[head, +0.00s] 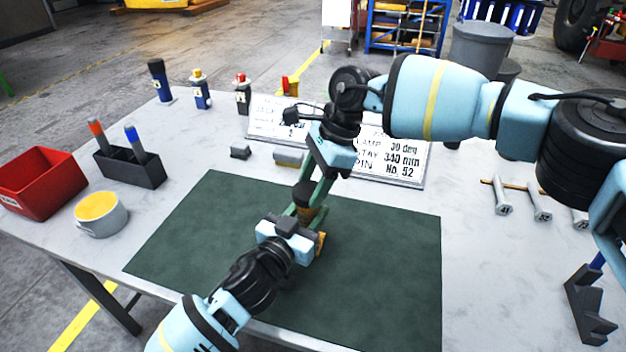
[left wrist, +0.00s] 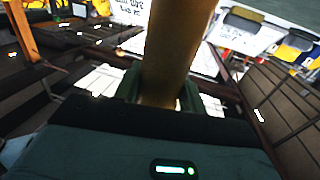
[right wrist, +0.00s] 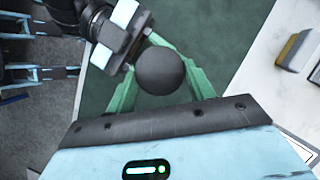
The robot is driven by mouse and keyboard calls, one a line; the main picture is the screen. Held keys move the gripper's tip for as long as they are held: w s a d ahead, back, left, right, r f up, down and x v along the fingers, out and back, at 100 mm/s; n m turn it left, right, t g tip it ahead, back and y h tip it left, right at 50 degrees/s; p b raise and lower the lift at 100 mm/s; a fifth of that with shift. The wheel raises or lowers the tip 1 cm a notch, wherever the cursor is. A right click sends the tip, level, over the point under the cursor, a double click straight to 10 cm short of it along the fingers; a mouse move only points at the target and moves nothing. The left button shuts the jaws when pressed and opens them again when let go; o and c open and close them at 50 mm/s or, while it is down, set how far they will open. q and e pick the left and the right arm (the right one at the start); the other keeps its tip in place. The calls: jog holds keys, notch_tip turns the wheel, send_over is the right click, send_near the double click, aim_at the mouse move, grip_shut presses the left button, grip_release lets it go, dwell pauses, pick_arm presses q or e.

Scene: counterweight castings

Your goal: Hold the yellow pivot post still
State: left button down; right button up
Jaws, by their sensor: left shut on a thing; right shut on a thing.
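The yellow pivot post (head: 321,243) stands on the green mat (head: 385,260), mostly hidden behind my left gripper (head: 305,222). In the left wrist view the post (left wrist: 175,50) runs up between the fingers, and my left gripper is shut on it. My right gripper (head: 307,197) reaches down from above, just beyond the left one, and is shut on a dark rounded thing. In the right wrist view this dark ball (right wrist: 161,70) sits between the green fingers, with my left gripper close by. Whether the ball joins the post is hidden.
A red bin (head: 40,182), a yellow-filled cup (head: 101,214) and a black marker holder (head: 130,167) stand at left. A lettered board (head: 405,168) lies behind the mat. Pins (head: 502,196) and a dark bracket (head: 588,308) are at right. The mat's right part is clear.

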jog(key=shift+f, duration=0.3)
